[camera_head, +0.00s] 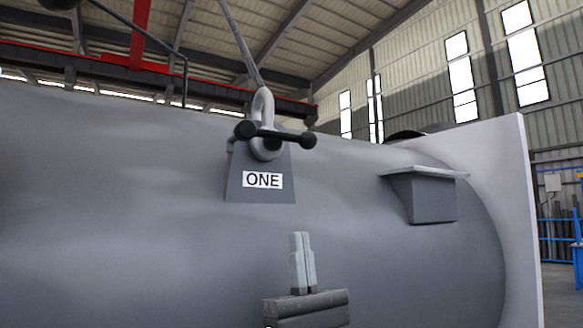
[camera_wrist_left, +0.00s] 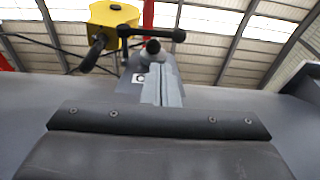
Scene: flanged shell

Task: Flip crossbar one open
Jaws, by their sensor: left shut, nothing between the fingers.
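Crossbar one (camera_head: 275,134) is a dark bar with round knobs on its ends. It lies roughly level across the shackle (camera_head: 263,110) on the lug labelled ONE (camera_head: 234,185), on the grey shell. The bar also shows near the top in the left wrist view (camera_wrist_left: 152,34). My left gripper (camera_head: 301,236) is below the lug in the head view, pointing up, fingers together and empty, apart from the bar. In the left wrist view its fingers (camera_wrist_left: 163,85) rise toward the lug. My right gripper is not in view.
The large grey shell (camera_head: 120,200) fills the lower head view. A bracket (camera_head: 430,195) juts out right of the lug, before the pale flange (camera_head: 520,200). A sling (camera_head: 240,45) runs up from the shackle. A yellow hoist block (camera_wrist_left: 112,15) shows in the left wrist view.

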